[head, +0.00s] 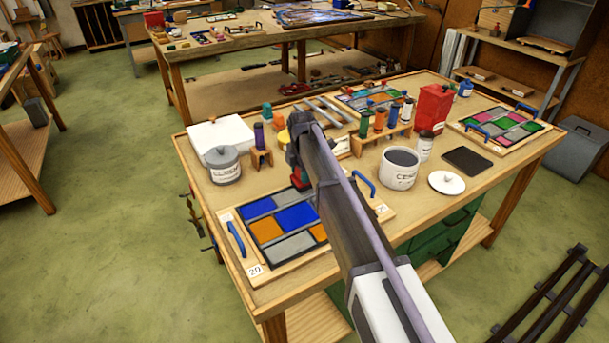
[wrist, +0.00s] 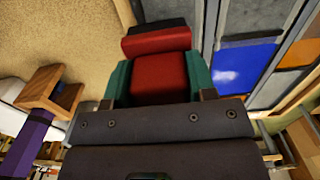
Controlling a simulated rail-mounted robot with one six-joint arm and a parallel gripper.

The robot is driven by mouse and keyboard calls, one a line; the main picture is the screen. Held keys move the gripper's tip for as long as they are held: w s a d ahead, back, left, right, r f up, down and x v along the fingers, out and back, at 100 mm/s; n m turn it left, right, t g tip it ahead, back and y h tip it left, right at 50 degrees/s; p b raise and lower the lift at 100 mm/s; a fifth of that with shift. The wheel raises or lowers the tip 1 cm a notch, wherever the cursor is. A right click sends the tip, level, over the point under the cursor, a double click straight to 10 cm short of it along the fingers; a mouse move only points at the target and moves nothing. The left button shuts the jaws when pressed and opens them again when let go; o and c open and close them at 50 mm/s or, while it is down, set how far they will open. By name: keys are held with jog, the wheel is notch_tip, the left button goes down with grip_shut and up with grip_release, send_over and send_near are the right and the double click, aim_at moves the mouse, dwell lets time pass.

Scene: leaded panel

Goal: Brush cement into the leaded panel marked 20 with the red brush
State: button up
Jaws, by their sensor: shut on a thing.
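The leaded panel marked 20 (head: 268,229), with blue, orange and grey panes, lies at the table's near left corner in a wooden frame with blue handles. My arm hides its right part. My gripper (wrist: 157,78) is shut on the red brush (wrist: 157,45), whose red body sits between green finger pads. In the head view the red brush (head: 299,182) hangs by the panel's far edge; whether it touches the panel cannot be told. An open white cement pot (head: 398,175) with dark contents stands right of my arm. The panel (wrist: 245,75) shows right in the wrist view.
A lidded grey cement jar (head: 224,170) and white box (head: 220,135) stand behind the panel. A white lid (head: 447,182), black tablet (head: 467,161), red container (head: 432,105) and rack of bottles (head: 378,137) stand to the right. A second panel (head: 502,128) lies far right.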

notch_tip(320, 180, up, 6)
jog(key=p, duration=0.6)
jog(key=shift+r, duration=0.15)
dwell(0.5)
